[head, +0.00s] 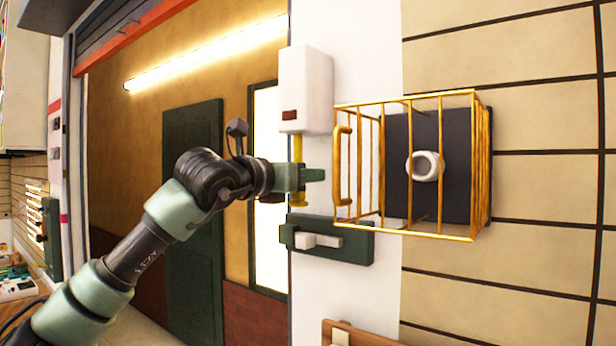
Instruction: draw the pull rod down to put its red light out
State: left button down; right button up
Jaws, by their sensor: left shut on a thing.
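The pull rod (298,148) is a yellow rod hanging from the underside of a white box (306,88) on the white wall panel. A small dark red light (290,115) sits on the box's lower front and looks unlit. My left gripper (306,178) comes in from the left and is shut on the yellow rod, near its lower end. The fingers hide part of the rod; its wider yellow end shows just below them. My right gripper is not in view.
A gold wire cage (408,236) with a handle juts out right of the gripper, over a dark plate (454,150) with a white knob (424,166). A green slide switch (350,248) sits just below. A doorway opens at left.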

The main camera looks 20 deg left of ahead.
pick_arm(q)
jog(key=shift+f, duration=0.2)
jog(key=shift+r, duration=0.2)
jog(key=shift+r+p, duration=0.3)
jog(key=shift+r, duration=0.3)
jog(key=c, duration=0.6)
grip_release()
